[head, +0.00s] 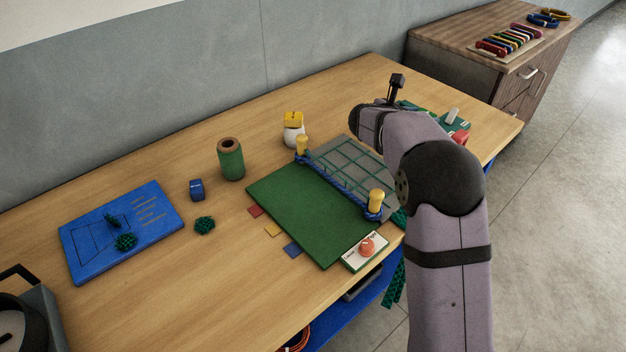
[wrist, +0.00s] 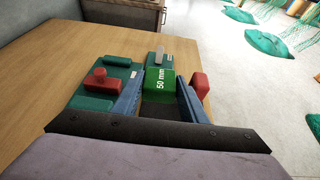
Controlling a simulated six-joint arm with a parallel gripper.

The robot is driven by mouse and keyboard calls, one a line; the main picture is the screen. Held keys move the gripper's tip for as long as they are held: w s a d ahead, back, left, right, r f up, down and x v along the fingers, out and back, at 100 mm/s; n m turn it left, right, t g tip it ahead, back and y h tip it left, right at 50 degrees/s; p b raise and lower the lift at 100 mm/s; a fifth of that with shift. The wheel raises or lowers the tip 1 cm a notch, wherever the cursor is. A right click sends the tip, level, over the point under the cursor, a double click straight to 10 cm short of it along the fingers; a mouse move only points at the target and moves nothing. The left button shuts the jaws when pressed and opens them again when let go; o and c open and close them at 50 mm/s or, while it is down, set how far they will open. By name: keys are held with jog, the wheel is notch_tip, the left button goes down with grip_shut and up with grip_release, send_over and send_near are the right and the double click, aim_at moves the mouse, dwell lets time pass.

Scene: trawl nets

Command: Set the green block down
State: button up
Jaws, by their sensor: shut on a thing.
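The green block (wrist: 159,84), marked "50 mm", sits between the two blue fingers of my gripper (wrist: 160,94) in the wrist view. My gripper is shut on it. A dark green board (wrist: 88,73) with green and red pieces lies just left of and beyond the block. I cannot tell whether the block touches a surface beneath it. In the head view my own arm hides the gripper and the block; part of the green board (head: 412,106) shows behind the arm.
A red block (wrist: 200,84) stands right of my fingers, close to the right one. A red knobbed piece (wrist: 98,78) is on the board at left. A grey upright piece (wrist: 160,52) stands beyond the block. The net frame (head: 345,165) and green mat (head: 300,215) lie mid-table.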

jog(key=s+a+r+n+t+y+b, duration=0.1)
jog(key=a+n+y, duration=0.1)
jog(key=a, duration=1)
jog(key=s+a+n+t+y+b, duration=0.1)
jog(key=a+n+t+y, duration=0.1)
jog(key=a, duration=1)
jog(key=s+a+n+y, duration=0.1)
jog(key=s+a, duration=0.2)
jog(key=a, duration=0.3)
jog(key=s+a+r+n+y+b, duration=0.1)
jog(key=s+a+n+y, duration=0.15)
jog(key=a, duration=0.35)
jog(key=s+a+n+y, duration=0.1)
jog(key=s+a, duration=0.3)
jog(key=a, duration=0.3)
jog(key=s+a+n+y+b, duration=0.1)
jog(key=s+a, duration=0.4)
jog(key=s, duration=0.3)
jog(key=s+a+n+y+b, duration=0.1)
jog(key=s+a+y, duration=0.1)
jog(key=s+a, duration=0.45)
jog(key=m+h, duration=0.7)
jog(key=h, duration=0.1)
send_over(248, 245)
notch_tip(248, 245, down, 2)
jog(key=shift+n+y, duration=0.25)
jog(key=shift+y, duration=0.1)
jog(key=shift+f+p, duration=0.5)
jog(key=shift+f, duration=4.6)
